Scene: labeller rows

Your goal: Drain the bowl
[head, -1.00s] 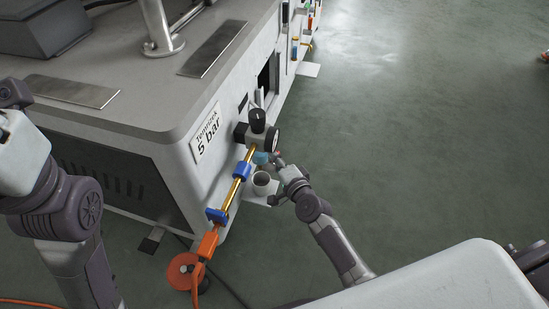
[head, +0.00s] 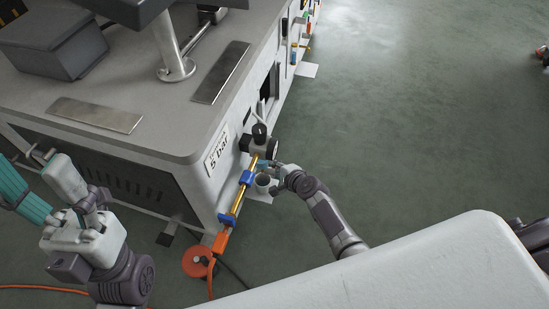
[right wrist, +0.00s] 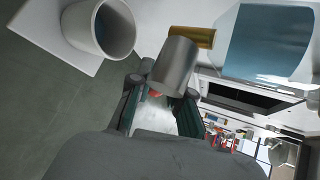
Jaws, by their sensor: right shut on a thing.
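The blue bowl (right wrist: 265,42) hangs under the black-knobbed regulator unit (head: 260,137) on the machine's side; in the head view it is mostly hidden. In the right wrist view a brass stem (right wrist: 196,37) and a grey metal drain knob (right wrist: 173,66) sit below it. My right gripper (right wrist: 163,98) is shut on the grey knob; it also shows in the head view (head: 274,177). A white cup (right wrist: 113,28) stands just below the knob; it also shows in the head view (head: 262,182). My left gripper (head: 35,185) is at the left edge, far from the bowl; its jaw opening is unclear.
The cup stands on a small white shelf (right wrist: 55,45). A brass tube with blue clamps (head: 240,196) and an orange hose fitting (head: 221,241) runs beside the unit. An orange reel (head: 198,261) and cable lie on the floor.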

